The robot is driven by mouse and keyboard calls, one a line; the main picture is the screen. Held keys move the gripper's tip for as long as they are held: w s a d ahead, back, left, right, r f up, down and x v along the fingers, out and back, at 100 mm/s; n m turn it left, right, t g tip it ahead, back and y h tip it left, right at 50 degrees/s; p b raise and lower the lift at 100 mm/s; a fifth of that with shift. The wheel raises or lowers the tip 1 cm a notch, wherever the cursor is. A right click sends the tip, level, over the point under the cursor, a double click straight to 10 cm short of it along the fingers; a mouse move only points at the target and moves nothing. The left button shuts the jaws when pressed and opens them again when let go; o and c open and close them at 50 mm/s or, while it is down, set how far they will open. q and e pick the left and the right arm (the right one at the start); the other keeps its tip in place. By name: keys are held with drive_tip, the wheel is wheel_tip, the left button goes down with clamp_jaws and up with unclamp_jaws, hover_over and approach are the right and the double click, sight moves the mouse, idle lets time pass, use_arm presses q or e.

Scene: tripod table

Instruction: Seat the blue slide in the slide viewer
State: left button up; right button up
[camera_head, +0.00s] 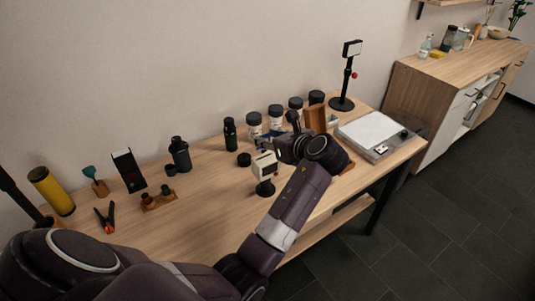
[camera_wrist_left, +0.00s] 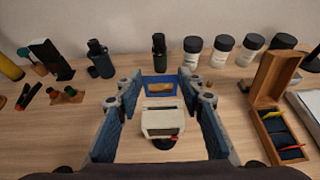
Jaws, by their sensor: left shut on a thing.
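My left gripper (camera_wrist_left: 160,88) is shut on the blue slide (camera_wrist_left: 160,80), a small blue frame with a brownish picture, held upright between the fingertips. The slide viewer (camera_wrist_left: 162,122) is a cream-white box on a dark round foot, between the fingers and nearer the camera than the slide. In the head view the viewer (camera_head: 264,167) stands on the table just below my left gripper (camera_head: 270,147). The slide appears above or behind the viewer's top; the exact gap cannot be told. My right gripper is not in view.
An open wooden slide box (camera_wrist_left: 272,115) with coloured slides stands to the right. White jars with dark lids (camera_wrist_left: 222,45) and a dark bottle (camera_wrist_left: 159,48) line the back. A light pad (camera_head: 372,130) lies at the table's right end. Bare table (camera_head: 205,205) is left of the viewer.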

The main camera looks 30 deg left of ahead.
sight(268, 161)
use_arm(q)
wheel_tip(268, 161, down, 3)
drive_tip(key=shift+f, duration=1.95)
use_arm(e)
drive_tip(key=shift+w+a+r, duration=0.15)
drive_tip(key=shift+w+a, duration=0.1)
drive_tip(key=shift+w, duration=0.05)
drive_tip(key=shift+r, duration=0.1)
use_arm(q)
drive_tip(key=o, duration=0.7)
drive_tip(key=shift+f, duration=0.1)
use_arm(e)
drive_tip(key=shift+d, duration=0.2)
